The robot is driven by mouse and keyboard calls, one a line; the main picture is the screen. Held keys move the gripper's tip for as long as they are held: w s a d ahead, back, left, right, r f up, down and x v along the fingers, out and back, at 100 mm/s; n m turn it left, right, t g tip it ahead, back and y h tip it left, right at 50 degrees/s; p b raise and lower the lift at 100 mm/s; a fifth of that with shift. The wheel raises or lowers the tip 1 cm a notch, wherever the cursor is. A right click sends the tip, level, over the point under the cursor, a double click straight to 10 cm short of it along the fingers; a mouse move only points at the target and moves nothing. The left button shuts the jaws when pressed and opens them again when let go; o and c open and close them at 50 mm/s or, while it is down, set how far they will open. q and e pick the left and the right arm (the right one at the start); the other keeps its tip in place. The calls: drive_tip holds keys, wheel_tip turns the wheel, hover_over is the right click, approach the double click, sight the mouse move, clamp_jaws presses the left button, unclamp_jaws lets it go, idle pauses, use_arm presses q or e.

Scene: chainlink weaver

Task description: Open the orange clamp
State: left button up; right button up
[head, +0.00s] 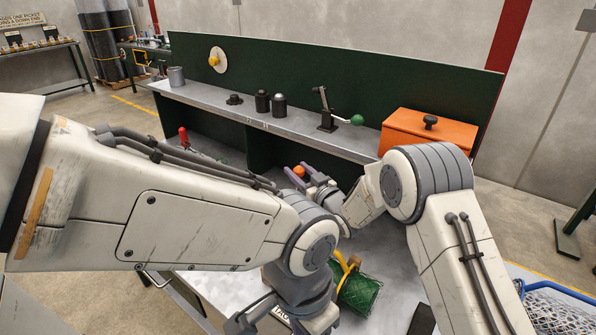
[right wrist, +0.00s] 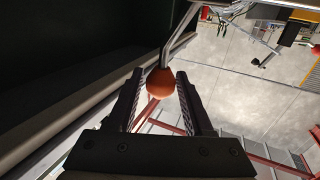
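The orange clamp shows as an orange ball knob (head: 299,171) under the shelf in the head view. The right wrist view shows the ball (right wrist: 160,83) on a bent metal lever (right wrist: 178,37). The clamp's base is hidden. My right gripper (head: 308,180) reaches in under the shelf, with its fingers around the ball. In the right wrist view the fingers of my right gripper (right wrist: 159,90) stand apart on either side of the ball, with narrow gaps showing. My left arm crosses the head view, and its fingers cannot be made out at the bottom.
A lever with a green ball (head: 357,120) and an orange box (head: 428,129) stand on the shelf (head: 265,124). A red-handled tool (head: 183,137) is under the shelf at left. A green mesh roll (head: 358,292) lies on the bench near my left wrist. The shelf edge is close above my right gripper.

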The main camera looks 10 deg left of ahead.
clamp_jaws()
drive_tip(key=shift+r, duration=0.1)
idle(1.1)
